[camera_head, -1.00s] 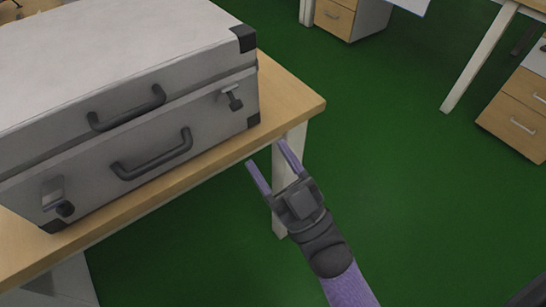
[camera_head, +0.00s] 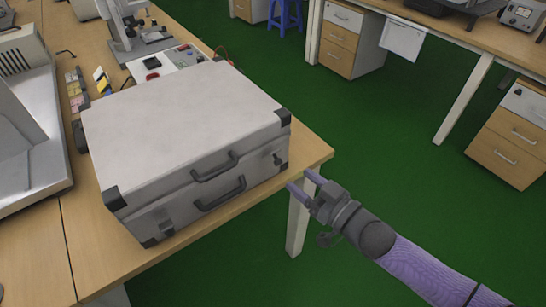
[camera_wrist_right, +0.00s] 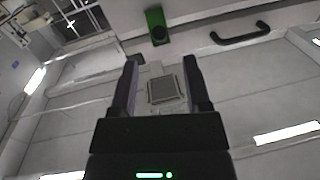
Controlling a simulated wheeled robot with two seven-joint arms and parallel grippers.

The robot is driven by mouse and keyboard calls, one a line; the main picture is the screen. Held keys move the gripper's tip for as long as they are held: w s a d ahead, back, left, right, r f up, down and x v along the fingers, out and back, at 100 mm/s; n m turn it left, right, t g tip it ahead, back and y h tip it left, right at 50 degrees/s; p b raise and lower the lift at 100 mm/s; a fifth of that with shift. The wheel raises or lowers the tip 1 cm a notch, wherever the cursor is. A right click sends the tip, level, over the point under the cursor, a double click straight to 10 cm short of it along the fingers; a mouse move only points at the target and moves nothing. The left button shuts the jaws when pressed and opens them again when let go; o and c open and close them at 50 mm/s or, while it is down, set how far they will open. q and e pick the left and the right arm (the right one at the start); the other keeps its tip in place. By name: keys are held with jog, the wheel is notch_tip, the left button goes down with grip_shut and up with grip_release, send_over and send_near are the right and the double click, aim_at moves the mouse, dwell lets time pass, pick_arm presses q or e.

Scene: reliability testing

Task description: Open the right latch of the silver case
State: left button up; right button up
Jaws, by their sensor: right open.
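The closed silver case (camera_head: 185,120) lies on the wooden table, with its front toward the table's edge. Its right latch (camera_head: 278,158) is a small dark fitting near the right front corner. Two dark handles and a left latch (camera_head: 163,230) are on the same front side. My right gripper (camera_head: 299,179) is open and empty, its fingers pointing at the case's right front corner, just short of the right latch. In the right wrist view the open fingers (camera_wrist_right: 162,80) show below a green-looking latch piece (camera_wrist_right: 156,24) and a dark handle (camera_wrist_right: 240,36). My left gripper is out of view.
The table (camera_head: 318,152) ends close to the case's front and right sides. A board with small parts (camera_head: 165,70) and a white machine (camera_head: 25,140) stand behind and left. Green floor (camera_head: 390,150) is free around my right arm.

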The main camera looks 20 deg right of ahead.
aim_at(278, 163)
jog(key=b+x, duration=0.2)
jog(key=x, duration=0.5)
jog(key=shift+f, duration=0.15)
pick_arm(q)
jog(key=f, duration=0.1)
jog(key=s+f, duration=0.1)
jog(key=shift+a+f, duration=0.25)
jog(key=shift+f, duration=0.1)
pick_arm(e)
jog(key=shift+w+a, duration=0.15)
jog(key=shift+w, duration=0.2)
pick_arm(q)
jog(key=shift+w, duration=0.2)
pick_arm(e)
grip_shut()
